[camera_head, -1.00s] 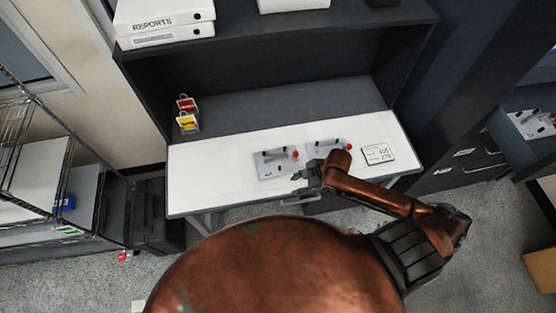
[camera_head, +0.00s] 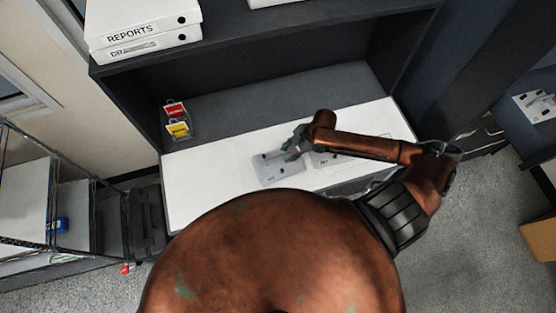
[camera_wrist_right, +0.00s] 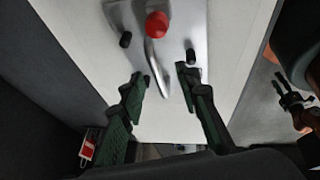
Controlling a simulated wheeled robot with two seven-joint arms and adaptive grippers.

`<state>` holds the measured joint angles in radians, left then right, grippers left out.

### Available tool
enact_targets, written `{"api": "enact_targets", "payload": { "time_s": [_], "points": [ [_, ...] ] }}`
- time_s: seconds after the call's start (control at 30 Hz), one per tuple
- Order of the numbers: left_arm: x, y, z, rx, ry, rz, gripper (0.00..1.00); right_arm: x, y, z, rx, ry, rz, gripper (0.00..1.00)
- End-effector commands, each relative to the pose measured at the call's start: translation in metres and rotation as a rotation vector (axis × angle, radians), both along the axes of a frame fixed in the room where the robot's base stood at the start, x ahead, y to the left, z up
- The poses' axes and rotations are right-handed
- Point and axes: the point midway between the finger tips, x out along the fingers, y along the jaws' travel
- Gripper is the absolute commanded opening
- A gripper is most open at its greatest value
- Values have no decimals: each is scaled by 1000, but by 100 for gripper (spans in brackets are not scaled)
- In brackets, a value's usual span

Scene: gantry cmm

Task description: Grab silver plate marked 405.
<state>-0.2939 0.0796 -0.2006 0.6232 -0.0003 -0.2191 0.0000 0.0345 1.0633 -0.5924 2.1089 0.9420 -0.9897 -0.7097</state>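Two silver plates lie on the white worktop: a left plate (camera_head: 279,169) and a right plate (camera_head: 322,160), partly hidden by my right arm. Their markings are too small to read here. My right gripper (camera_head: 297,148) is above the left plate's back right part. In the right wrist view my right gripper (camera_wrist_right: 163,82) is open, its fingers apart near one end of a silver plate (camera_wrist_right: 183,22) with a red knob (camera_wrist_right: 157,25), a metal handle and dark pegs. Nothing is held. What looks like my left gripper (camera_wrist_right: 292,98) shows at the right edge of the wrist view.
The white worktop (camera_head: 215,180) is clear on its left. Red and yellow tags (camera_head: 177,118) stand at its back left. A wire rack (camera_head: 45,190) stands at left. The small sign seen earlier is hidden behind my arm.

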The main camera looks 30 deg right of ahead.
Motion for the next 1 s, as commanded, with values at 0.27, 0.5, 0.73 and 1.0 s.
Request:
{"api": "enact_targets", "payload": {
  "time_s": [0.27,0.5,0.73,1.0],
  "points": [
    [-28,1,2,2,35,7,40,16,14,-27,3,1,-2,30],
    [-5,0,4,1,7,2,40,22,21,-48,-1,0,1,30],
    [5,0,5,0,-7,0,40,22,21,-49,-1,-1,2,30],
    [-8,1,4,1,9,3,40,22,21,-49,-1,-1,2,11]
  ]
}}
